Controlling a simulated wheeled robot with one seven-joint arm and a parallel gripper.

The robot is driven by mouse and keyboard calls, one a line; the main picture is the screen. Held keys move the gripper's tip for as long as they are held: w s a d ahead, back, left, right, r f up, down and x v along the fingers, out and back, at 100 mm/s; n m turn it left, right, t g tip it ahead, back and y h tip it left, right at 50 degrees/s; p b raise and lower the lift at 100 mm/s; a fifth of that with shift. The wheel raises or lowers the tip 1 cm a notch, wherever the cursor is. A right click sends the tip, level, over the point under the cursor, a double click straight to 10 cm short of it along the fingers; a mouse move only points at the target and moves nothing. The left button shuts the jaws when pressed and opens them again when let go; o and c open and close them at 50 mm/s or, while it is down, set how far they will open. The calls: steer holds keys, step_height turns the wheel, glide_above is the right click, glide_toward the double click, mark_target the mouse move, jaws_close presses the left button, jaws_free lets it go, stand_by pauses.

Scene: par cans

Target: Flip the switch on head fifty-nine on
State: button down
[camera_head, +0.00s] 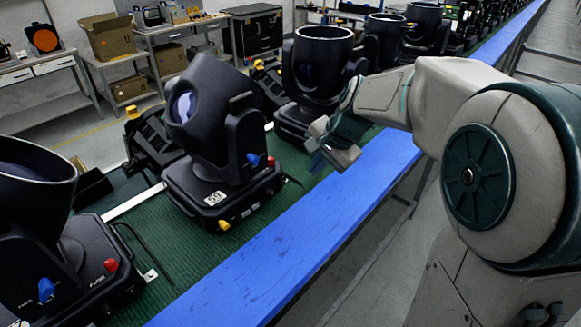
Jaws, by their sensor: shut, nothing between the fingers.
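Head fifty-nine (205,110) is a black moving-head light on a square base, with a white label reading 59 (215,198). It stands on the green belt, its barrel tilted to the left. On its base are a blue part (253,159) and a red part (271,161) on the right side, and a yellow part (224,225) at the front corner. Which of these is the switch, and its position, is too small to tell. My gripper (318,156) is shut and empty, to the right of the base and apart from it, in front of the neighbouring head.
Other black heads stand at the left (35,190) and behind (322,65), in a line running far back. A blue rail (290,250) edges the green belt (185,262). Workbenches with boxes (108,36) stand beyond. The aisle right of the rail holds my arm.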

mark_target(283, 183)
stand_by(0.3)
steer(key=p+x, duration=0.1)
steer(key=x, duration=0.8)
steer(key=shift+a+f, duration=0.1)
steer(key=shift+f, duration=0.05)
steer(key=shift+w+a+p, duration=1)
steer(key=shift+w+a, duration=0.5)
steer(key=shift+w+a, duration=0.3)
steer(key=shift+r, duration=0.2)
